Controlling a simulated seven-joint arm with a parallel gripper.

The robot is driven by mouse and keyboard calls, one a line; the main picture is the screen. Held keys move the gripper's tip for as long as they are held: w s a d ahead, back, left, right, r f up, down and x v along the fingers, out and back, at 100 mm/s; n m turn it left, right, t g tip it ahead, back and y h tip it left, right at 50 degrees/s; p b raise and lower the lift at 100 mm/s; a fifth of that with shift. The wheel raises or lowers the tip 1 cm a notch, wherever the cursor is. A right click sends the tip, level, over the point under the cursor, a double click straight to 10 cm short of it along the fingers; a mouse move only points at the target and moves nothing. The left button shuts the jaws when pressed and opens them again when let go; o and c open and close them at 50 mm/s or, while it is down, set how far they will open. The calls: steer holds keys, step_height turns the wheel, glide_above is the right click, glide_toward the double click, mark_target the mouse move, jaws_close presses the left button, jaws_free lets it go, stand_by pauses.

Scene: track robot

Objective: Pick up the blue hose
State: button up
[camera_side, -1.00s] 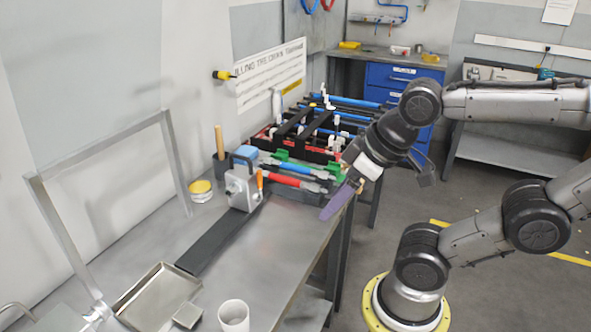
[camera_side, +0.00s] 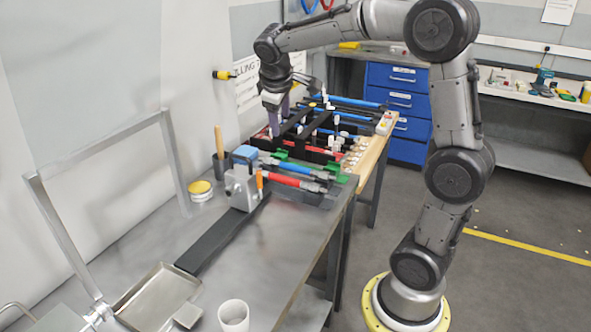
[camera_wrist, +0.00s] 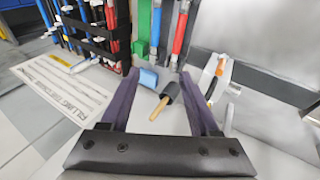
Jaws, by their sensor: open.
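A blue hose (camera_side: 290,168) lies beside a red hose (camera_side: 292,181) at the green holder on the bench; in the wrist view the blue hose (camera_wrist: 156,26) runs between a green strip and the red hose (camera_wrist: 180,30). More blue hoses (camera_side: 345,102) lie across the black rack behind. My gripper (camera_side: 279,122) is above the wall-side end of the rack, its purple fingers pointing down. In the wrist view my gripper (camera_wrist: 160,80) is open, with no hose between the fingers. The side view does not show clearly how high it is above the rack.
A grey box device (camera_side: 241,188) with a blue-topped part and a wooden-handled tool (camera_side: 219,150) in a dark cup stand near the wall. A yellow tin (camera_side: 200,190), metal tray (camera_side: 158,297) and white cup (camera_side: 233,315) are nearer. The front bench surface is mostly clear.

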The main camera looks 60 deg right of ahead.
steer(key=g, duration=0.1)
glide_toward(296, 167)
steer(key=shift+m+g, duration=0.4)
steer(key=shift+g, duration=0.3)
steer(key=shift+w+x, duration=0.2)
steer(key=shift+x, duration=1.3)
steer(key=shift+w+x, duration=0.2)
steer(key=shift+x, duration=1.25)
steer(key=shift+w+x, duration=0.25)
steer(key=shift+x, duration=1.25)
jaws_close()
steer(key=shift+r, duration=0.1)
